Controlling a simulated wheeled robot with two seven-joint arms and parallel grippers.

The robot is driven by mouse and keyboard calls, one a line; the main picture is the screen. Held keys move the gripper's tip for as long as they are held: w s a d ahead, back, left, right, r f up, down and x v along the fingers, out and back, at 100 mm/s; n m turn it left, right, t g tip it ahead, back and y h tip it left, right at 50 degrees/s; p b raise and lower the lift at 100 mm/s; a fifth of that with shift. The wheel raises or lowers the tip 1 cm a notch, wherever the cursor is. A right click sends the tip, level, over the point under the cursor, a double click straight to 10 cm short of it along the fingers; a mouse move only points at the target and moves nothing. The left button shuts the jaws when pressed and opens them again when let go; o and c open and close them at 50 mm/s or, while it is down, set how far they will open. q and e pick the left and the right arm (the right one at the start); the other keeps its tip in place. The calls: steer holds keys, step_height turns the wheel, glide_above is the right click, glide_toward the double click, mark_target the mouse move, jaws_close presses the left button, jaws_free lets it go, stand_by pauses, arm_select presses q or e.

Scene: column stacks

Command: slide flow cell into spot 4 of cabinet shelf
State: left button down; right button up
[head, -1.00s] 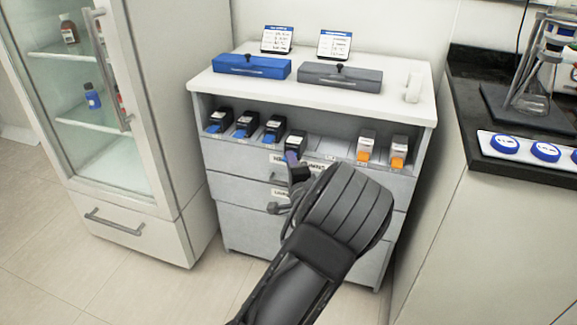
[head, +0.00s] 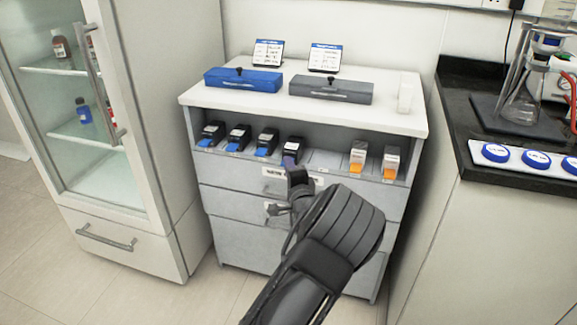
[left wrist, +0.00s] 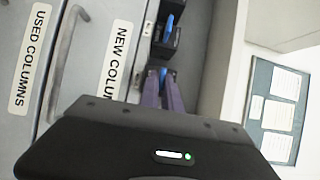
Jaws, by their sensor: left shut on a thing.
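The flow cell (head: 293,146) is a black block with a blue front tab, fourth from the left on the cabinet shelf (head: 325,158). It is in line with the black cells beside it. My left gripper (head: 290,166) is at its front, shut on its blue tab. In the left wrist view the purple-grey fingers (left wrist: 164,92) close around a bit of blue. The fingers hide most of the tab, and whether the cell touches the shelf's back cannot be told. My right gripper is in neither view.
Three black cells with blue tabs (head: 267,141) stand to the left on the shelf. Two white cells with orange tabs (head: 358,158) stand to the right, past an empty stretch. Drawers (head: 235,202) lie below; a glass-door fridge (head: 185,130) stands left.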

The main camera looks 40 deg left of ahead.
arm_select(q)
steer(key=c, duration=1.5)
jaws_free()
steer(key=p+v, duration=0.1)
steer(key=v, duration=0.6)
steer(key=shift+s+d, duration=0.25)
steer(key=shift+d, duration=0.05)
